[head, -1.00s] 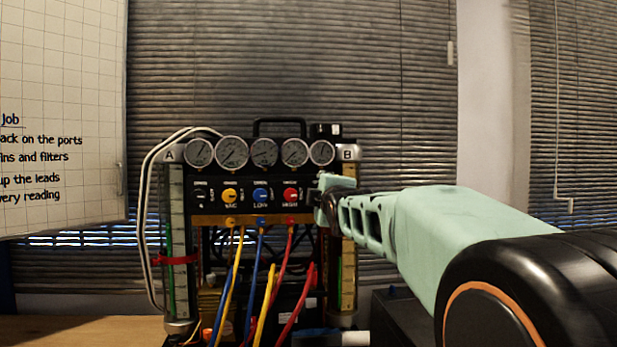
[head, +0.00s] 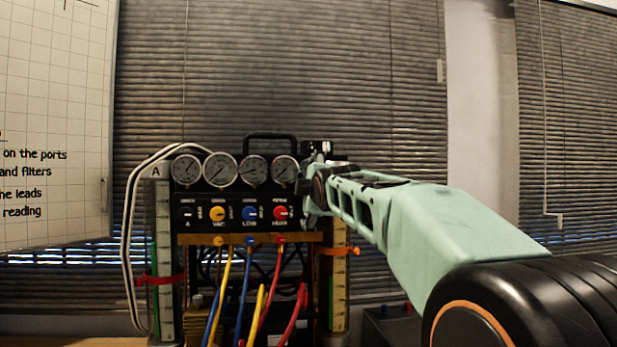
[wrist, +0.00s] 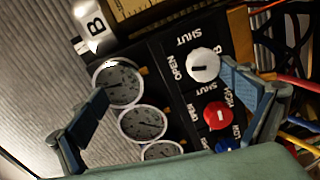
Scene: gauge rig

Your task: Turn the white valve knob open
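The white valve knob (wrist: 203,66) is on the black panel in the wrist view, beside the printed words SHUT and OPEN and near the B label. A short dark mark shows on its face; I cannot tell its exact setting. My gripper (wrist: 164,82) is open, with one blue-grey finger over the gauges at left and the other just right of the white knob. Nothing is between the fingers' pads, and I cannot tell whether the right finger touches the knob. In the head view my gripper (head: 315,183) covers the panel's right end and hides this knob.
A red knob (wrist: 218,116) and a blue knob (wrist: 228,145) sit close by the white one. Round gauges (wrist: 119,83) line the panel. Yellow, blue and red hoses (head: 268,295) hang below. A handle (head: 270,137) tops the rig. A whiteboard (head: 55,100) stands at left.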

